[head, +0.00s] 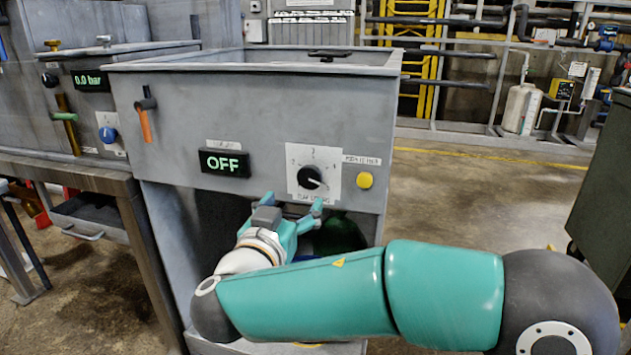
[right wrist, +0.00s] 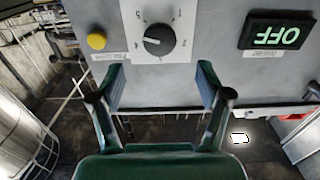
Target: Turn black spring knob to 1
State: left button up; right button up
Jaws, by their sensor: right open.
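The black spring knob (head: 311,177) sits on a white dial plate (head: 327,193) on the front of the grey compactor panel. Its white pointer mark points right and slightly down; the small numerals are hard to read. My right gripper (head: 293,202) is just below and in front of the dial, fingers apart and empty. In the right wrist view, which is upside down, the knob (right wrist: 158,40) lies beyond the open fingertips (right wrist: 160,75), roughly centred between them and not touched. My left gripper is not in view.
A yellow button (head: 365,180) is right of the dial. A display reading OFF (head: 224,163) is to its left. An orange-handled lever (head: 146,120) is further left on the panel. A blue knob (head: 108,135) and 0.0 bar display (head: 90,81) are on the neighbouring unit.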

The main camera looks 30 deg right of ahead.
aim_at(309, 181)
jog(key=x, duration=0.9)
jog(key=shift+w+d, duration=0.25)
